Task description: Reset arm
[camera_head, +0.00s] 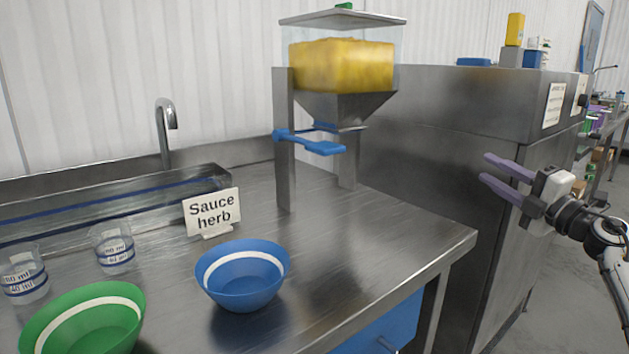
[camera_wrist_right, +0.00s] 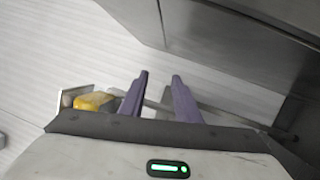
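My right gripper (camera_head: 484,170) is at the right of the head view, in the air in front of the steel cabinet and right of the counter. Its two purple fingers point left and stand apart with nothing between them. In the right wrist view the two fingers (camera_wrist_right: 160,82) also show a gap with nothing held. My left gripper does not show in either view.
A dispenser (camera_head: 345,65) with yellow contents and a blue lever (camera_head: 318,146) stands on the steel counter (camera_head: 400,225). A blue bowl (camera_head: 243,283), green bowl (camera_head: 85,330), measuring cups (camera_head: 115,250), sign (camera_head: 212,212) and faucet (camera_head: 165,125) are left. A steel cabinet (camera_head: 440,150) stands behind.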

